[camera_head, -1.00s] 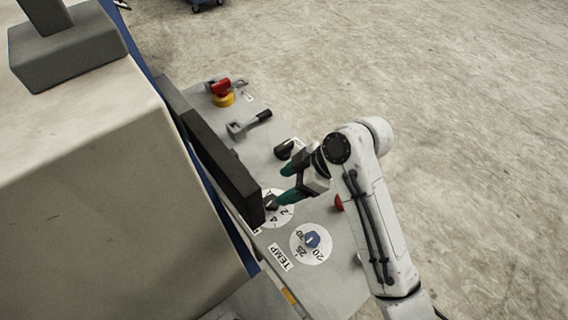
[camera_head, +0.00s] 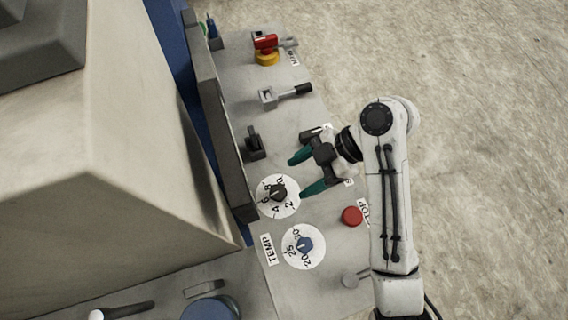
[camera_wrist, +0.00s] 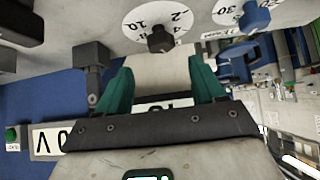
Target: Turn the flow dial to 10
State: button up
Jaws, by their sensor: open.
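The dial numbered 2 to 10 is a white disc (camera_head: 291,205) with a dark knob (camera_head: 278,191), on the grey panel beside a dark upright plate. No flow label is readable. I cannot tell exactly which number the knob points to. My gripper (camera_head: 299,175) has teal fingers, open and apart, just right of and above the knob in the head view. In the wrist view, the dark knob (camera_wrist: 160,40) and its disc (camera_wrist: 136,19) lie beyond the open fingers of my gripper (camera_wrist: 160,80), roughly centred between them. Nothing is held.
The TEMP dial with a blue knob (camera_head: 305,245) sits just below. A red button (camera_head: 352,215) is to the right. A dark switch (camera_head: 254,143), a grey lever (camera_head: 285,95) and a red-yellow valve (camera_head: 266,50) stand farther up. The dark plate (camera_head: 222,140) borders the left.

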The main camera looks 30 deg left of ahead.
aim_at(278, 191)
jog(key=shift+x, duration=3.5)
jog(key=shift+s, duration=0.15)
jog(key=c, duration=1.1)
